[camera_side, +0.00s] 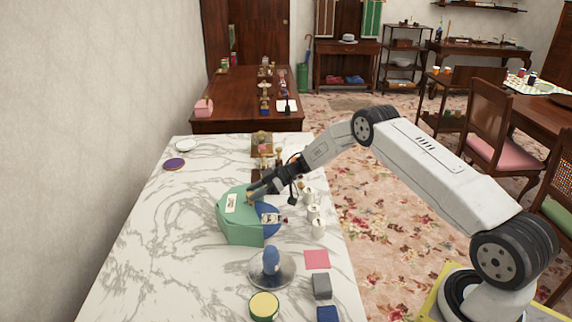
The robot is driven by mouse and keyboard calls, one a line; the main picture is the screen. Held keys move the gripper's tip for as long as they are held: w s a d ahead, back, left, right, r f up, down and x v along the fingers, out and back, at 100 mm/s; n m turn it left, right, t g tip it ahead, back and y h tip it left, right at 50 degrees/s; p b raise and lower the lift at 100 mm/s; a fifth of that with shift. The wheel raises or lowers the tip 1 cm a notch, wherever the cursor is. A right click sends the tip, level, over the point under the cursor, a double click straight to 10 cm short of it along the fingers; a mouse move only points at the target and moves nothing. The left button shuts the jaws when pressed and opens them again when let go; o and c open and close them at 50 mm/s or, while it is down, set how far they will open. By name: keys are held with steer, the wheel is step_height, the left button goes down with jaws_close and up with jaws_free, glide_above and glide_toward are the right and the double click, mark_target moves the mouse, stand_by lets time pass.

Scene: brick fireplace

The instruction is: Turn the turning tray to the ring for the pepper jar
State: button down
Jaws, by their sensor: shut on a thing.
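A green housing (238,234) with a white label stands on the marble table. A blue disc (266,230), which looks like the turning tray, shows at its right side, partly covered by the housing. A pale card (270,217) with a picture lies over the disc, and a small red item (284,219) is at its right edge. My gripper (251,191) reaches in from the right, above the housing. It is shut on a small tan knob (249,199), mostly hidden by the fingers. I cannot make out the pepper jar or its ring.
White jars (313,213) stand right of the disc, below my arm. In front are a blue object on a round metal plate (286,272), a pink square (317,259), a grey block (321,287) and a yellow-topped tin (264,305). The table's left half is mostly clear.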

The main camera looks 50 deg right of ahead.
steer(key=shift+r, duration=0.1)
steer(key=shift+c, duration=1.3)
jaws_free()
steer(key=v, duration=0.7)
steer(key=shift+s+d, duration=0.15)
steer(key=shift+d, duration=0.2)
steer(key=shift+a+r, duration=0.1)
steer(key=shift+r, duration=0.1)
